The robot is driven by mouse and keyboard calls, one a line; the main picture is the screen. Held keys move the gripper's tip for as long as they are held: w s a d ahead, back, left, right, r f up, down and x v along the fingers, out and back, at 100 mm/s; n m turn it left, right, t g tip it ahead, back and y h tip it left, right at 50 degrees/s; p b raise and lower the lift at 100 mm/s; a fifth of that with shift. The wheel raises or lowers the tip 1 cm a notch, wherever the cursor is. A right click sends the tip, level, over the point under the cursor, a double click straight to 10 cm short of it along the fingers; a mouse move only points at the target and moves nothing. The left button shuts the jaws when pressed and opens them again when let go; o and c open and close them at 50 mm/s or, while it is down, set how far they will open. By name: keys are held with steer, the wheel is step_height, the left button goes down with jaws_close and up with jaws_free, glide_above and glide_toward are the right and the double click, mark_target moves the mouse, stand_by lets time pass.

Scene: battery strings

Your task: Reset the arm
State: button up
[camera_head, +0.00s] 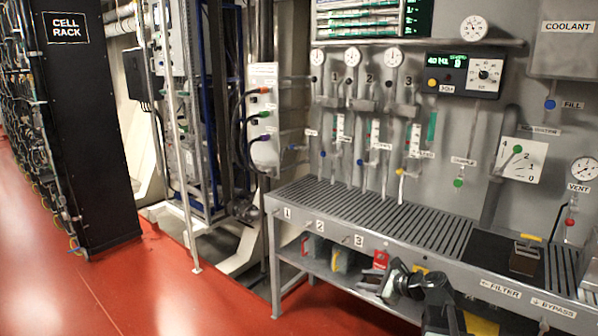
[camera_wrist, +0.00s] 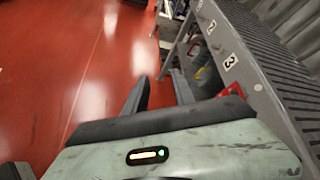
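My gripper (camera_wrist: 159,77) shows in the wrist view with its two dark fingers apart. Only red floor shows between them, so it is open and empty. It points along the floor beside the front edge of the grey slatted bench (camera_wrist: 244,62). In the head view, my arm (camera_head: 432,298) is low at the bottom, right of centre, in front of the bench's lower shelf. The fingertips are hard to make out there.
The slatted bench (camera_head: 352,246) fills the right side under valves and gauges. Its lower shelf holds several coloured items, including a red one (camera_head: 380,259). The black cell rack (camera_head: 92,130) stands at left. Red floor (camera_head: 110,290) is clear at the lower left.

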steer(key=s+a+f+n+g, duration=0.2)
steer(key=a+n, duration=0.1)
steer(key=a, duration=0.3)
steer(key=s+a+f+n+g, duration=0.2)
steer(key=a+f+n, duration=0.1)
steer(key=a, duration=0.2)
steer(key=s+a+f+n+g+h, duration=0.4)
steer(key=s+f+n, duration=0.2)
steer(key=s+n, duration=0.3)
steer(key=s+d+f+n+g+h, duration=0.2)
steer(key=s+d+n+h, duration=0.1)
steer(key=s+d+n, duration=0.4)
step_height(320, 180, up, 15)
steer(key=w+d+p, duration=0.1)
steer(key=w+p, duration=0.1)
steer(key=p, duration=1.2)
steer(key=shift+p, duration=0.35)
steer(key=shift+f, duration=0.1)
steer(key=shift+d, duration=0.1)
